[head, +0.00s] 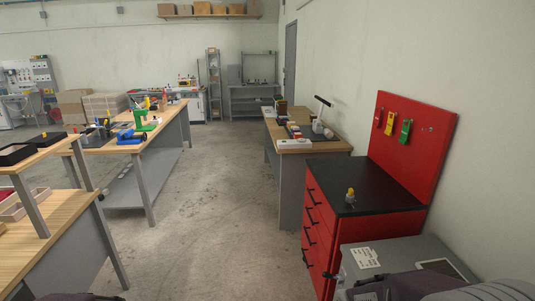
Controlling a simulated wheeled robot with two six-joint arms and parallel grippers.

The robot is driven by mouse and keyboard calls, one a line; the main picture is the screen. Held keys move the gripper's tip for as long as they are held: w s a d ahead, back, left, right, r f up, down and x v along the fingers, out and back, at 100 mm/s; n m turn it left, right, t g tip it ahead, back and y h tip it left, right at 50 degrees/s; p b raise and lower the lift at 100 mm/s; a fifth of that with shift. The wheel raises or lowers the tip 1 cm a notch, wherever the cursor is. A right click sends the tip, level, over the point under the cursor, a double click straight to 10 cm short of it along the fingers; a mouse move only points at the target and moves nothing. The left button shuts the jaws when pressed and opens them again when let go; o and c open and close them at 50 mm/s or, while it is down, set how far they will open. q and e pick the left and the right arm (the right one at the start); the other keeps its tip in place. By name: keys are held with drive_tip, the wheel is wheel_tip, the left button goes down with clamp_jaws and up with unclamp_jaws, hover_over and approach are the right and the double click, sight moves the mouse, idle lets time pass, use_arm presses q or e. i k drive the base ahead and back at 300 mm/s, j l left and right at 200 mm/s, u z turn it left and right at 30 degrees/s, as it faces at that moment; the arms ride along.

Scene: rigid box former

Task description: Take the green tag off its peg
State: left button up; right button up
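The green tag (406,131) hangs on the red upright panel (423,163) at the right, the rightmost of three tags there. A yellow tag (389,123) hangs just left of it, and a red tag (378,118) hangs left of that. The pegs behind the tags are too small to make out clearly. Neither of my grippers shows in the head view, and nothing touches the tags.
The panel stands over a red drawer cabinet (322,238) with a black top (365,184). A small yellow-topped item (350,195) stands on that top. A grey surface (390,262) lies in front. Wooden benches stand behind and at left. Bare floor (215,200) lies between them.

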sight(402, 139)
drive_tip(key=i+z, duration=0.1)
drive_tip(key=i, duration=0.45)
drive_tip(key=i+j, duration=0.15)
drive_tip(key=i, duration=0.45)
drive_tip(key=i+j+z, duration=0.15)
drive_tip(key=i, duration=0.4)
drive_tip(key=i+j+z, duration=0.1)
drive_tip(key=i, duration=0.45)
drive_tip(key=i+j+z, duration=0.2)
drive_tip(key=i+z, duration=0.2)
drive_tip(key=i+j+z, duration=0.25)
drive_tip(key=z, duration=0.2)
drive_tip(key=i+j+z, duration=0.6)
drive_tip(key=j+z, duration=0.2)
drive_tip(key=j, duration=0.15)
drive_tip(key=i+j+z, duration=0.15)
drive_tip(key=j+z, duration=0.3)
